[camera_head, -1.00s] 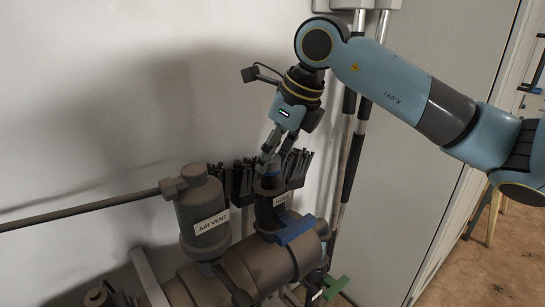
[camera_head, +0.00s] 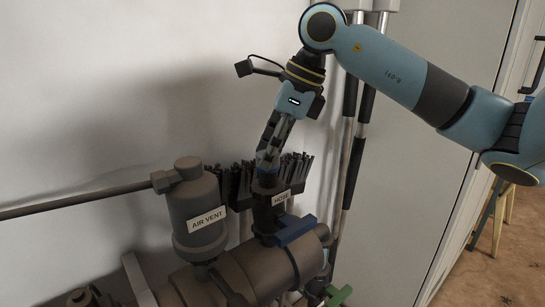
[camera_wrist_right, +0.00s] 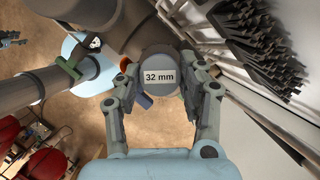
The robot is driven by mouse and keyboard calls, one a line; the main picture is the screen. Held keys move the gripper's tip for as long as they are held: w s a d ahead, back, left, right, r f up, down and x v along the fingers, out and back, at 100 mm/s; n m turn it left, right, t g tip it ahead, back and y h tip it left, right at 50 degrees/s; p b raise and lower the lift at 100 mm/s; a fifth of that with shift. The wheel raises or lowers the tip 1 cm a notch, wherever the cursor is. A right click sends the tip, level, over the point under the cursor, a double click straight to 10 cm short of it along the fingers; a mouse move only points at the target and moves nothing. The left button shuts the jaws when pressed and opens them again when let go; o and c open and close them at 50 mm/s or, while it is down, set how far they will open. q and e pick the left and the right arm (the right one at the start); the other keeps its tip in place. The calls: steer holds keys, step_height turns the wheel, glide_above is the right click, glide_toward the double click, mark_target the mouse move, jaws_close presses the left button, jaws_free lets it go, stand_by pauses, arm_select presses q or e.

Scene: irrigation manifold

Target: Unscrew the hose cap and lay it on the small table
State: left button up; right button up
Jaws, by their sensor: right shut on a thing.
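The hose cap (camera_head: 266,171) sits at the top of the upright dark pipe labelled HOSE (camera_head: 281,198). Only a bluish sliver of it shows in the head view. In the right wrist view the cap (camera_wrist_right: 158,62) is a round grey disc labelled 32 mm, between the two fingers. My right gripper (camera_head: 268,158) points down from above and is shut on the cap; its fingers (camera_wrist_right: 161,92) are on either side of it. The cap looks seated on the pipe, though the fingers hide the joint. My left gripper is not in view. I cannot identify the small table.
The grey AIR VENT canister (camera_head: 195,205) stands close to the left. Black brushes (camera_head: 240,188) line the wall behind the cap. A blue handle (camera_head: 296,231) sits below the cap, and a green handle (camera_head: 338,295) lower right. Wooden legs (camera_head: 489,225) show at far right.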

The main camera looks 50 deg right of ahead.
steer(key=shift+w+a+r, duration=0.1)
steer(key=shift+a, duration=0.1)
steer(key=n+y+b, duration=0.1)
steer(key=n+b, duration=0.2)
steer(key=shift+w+g, duration=0.1)
steer(key=shift+g, duration=0.3)
steer(key=shift+n+b, duration=0.7)
steer(key=shift+n, duration=0.2)
steer(key=shift+a+n+g+y+b, duration=0.1)
steer(key=shift+n+g+y+b, duration=0.4)
steer(key=shift+n+b, duration=0.55)
steer(key=shift+r+n+g+p, duration=0.1)
steer(key=shift+n+g+p, duration=0.3)
steer(key=shift+n+p, duration=0.75)
steer(key=shift+p, duration=0.75)
steer(key=shift+w, duration=0.1)
